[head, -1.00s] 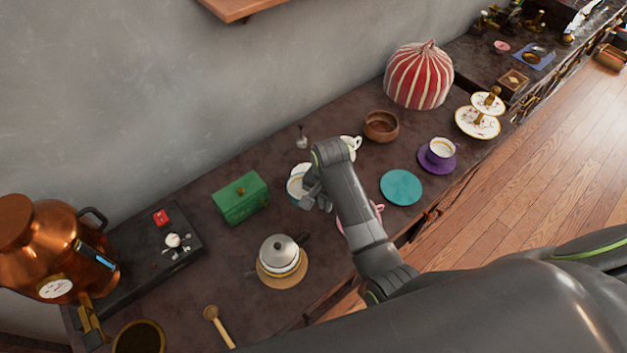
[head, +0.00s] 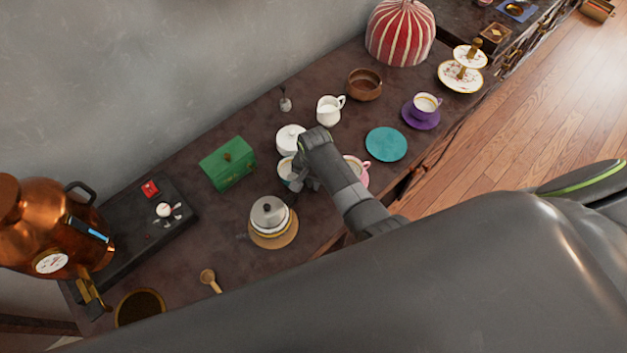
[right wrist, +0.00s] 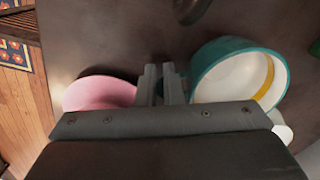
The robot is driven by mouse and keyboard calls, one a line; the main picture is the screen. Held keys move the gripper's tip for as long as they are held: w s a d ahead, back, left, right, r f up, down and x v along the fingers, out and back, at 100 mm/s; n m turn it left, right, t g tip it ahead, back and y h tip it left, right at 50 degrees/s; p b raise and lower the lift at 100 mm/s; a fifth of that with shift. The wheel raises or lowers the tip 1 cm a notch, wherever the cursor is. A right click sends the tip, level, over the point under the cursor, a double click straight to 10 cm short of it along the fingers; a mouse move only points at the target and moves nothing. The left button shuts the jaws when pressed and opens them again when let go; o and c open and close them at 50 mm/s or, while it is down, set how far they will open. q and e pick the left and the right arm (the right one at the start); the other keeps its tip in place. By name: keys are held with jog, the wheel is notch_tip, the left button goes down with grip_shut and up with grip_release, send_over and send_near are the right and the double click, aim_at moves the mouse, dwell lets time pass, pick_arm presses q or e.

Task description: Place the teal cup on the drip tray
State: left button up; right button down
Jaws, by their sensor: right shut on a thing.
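The teal cup, white inside with a yellow band, shows partly in the head view (head: 285,172), where my arm hides some of it. In the right wrist view the teal cup (right wrist: 208,62) is large and tilted, right beside the fingers. My right gripper (right wrist: 166,84) is shut on the cup's edge or handle; the exact grip is hard to see. In the head view my right gripper (head: 306,180) is at the cup. The round, dark, brass-rimmed drip tray (head: 121,310) is at the lower left, near the copper urn's tap. My left gripper is not in view.
A silver-lidded pot (head: 269,212) on a round wooden mat and a wooden spoon (head: 210,279) lie between cup and tray. A green box (head: 228,165), white lidded bowl (head: 290,138) and pink cup (head: 360,170) are near. The copper urn (head: 45,225) stands left.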

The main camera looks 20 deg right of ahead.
jog(key=c, duration=1.6)
grip_release()
jog(key=shift+f, duration=0.1)
